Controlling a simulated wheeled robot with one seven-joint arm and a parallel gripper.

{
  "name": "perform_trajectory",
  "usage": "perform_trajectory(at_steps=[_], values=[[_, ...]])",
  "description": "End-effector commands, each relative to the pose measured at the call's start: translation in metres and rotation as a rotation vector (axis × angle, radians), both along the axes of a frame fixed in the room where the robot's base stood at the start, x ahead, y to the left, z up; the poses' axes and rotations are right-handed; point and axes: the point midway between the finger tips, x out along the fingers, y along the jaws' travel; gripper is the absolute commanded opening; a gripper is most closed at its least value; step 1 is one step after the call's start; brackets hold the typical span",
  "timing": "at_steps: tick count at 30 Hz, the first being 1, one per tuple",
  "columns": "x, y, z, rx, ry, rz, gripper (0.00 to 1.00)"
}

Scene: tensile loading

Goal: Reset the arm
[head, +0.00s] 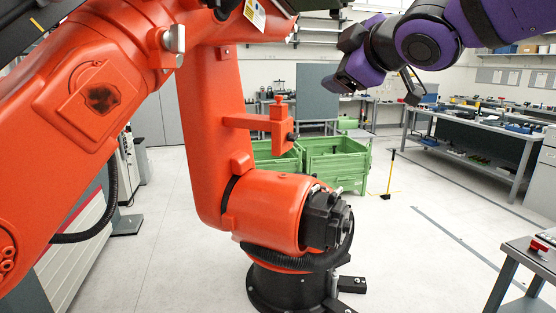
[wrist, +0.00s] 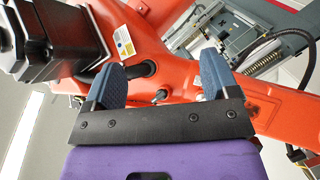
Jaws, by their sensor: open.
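My gripper (wrist: 162,74) shows in the wrist view with two blue-grey padded fingers apart and nothing between them. Behind the fingers is the large orange industrial robot (wrist: 185,103); I cannot tell how far off it is. In the head view my purple and black arm reaches in from the top right and bends down, raised well above the floor. Its fingers are not clear there. The orange robot (head: 215,140) fills the left and middle of the head view, standing on a black base (head: 285,285).
Green bins (head: 335,160) stand behind the orange robot. A yellow-handled floor stand (head: 390,175) is right of them. Workbenches (head: 470,140) line the right side, and a small table (head: 530,255) is at the lower right. Open floor (head: 430,240) lies between.

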Motion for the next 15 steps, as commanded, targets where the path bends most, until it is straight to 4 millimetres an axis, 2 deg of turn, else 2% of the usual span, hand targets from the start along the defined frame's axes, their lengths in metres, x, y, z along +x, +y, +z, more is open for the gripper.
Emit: perform_trajectory(at_steps=[1,3,7,9,12,15], values=[[-0.010,-0.030,-0.011,0.040,0.065,-0.103,0.81],[-0.026,-0.069,-0.030,0.108,0.170,-0.244,0.81],[-0.068,-0.130,-0.072,0.247,0.375,-0.492,0.81],[-0.097,-0.155,-0.096,0.330,0.491,-0.614,0.81],[-0.140,-0.179,-0.130,0.448,0.654,-0.762,0.81],[-0.179,-0.190,-0.157,0.548,0.797,-0.869,0.81]])
